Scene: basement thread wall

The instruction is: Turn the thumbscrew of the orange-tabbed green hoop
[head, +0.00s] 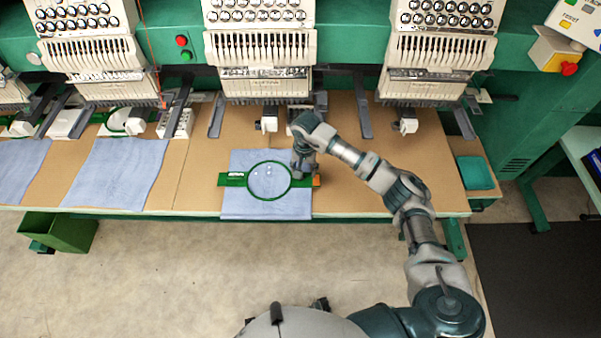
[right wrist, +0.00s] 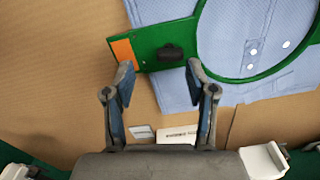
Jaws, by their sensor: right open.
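The green hoop (head: 250,187) lies on light blue cloth (head: 265,211) near the table's front edge. Its orange tab (head: 316,181) shows just right of my right gripper (head: 303,172). In the right wrist view the orange tab (right wrist: 123,51) sits at the end of the hoop's green bar (right wrist: 150,32). The dark thumbscrew (right wrist: 170,52) stands on that bar, beside the tab. My right gripper (right wrist: 165,82) is open and empty, with the thumbscrew just beyond its fingertips and between their lines. The thumbscrew is hidden by the gripper in the head view. My left gripper is not in view.
White embroidery machine heads (head: 260,60) stand along the back of the brown table (head: 200,185). More blue cloths (head: 118,170) lie at left. A teal tray (head: 476,172) sits at the right end. A green bin (head: 70,233) is below the table at left.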

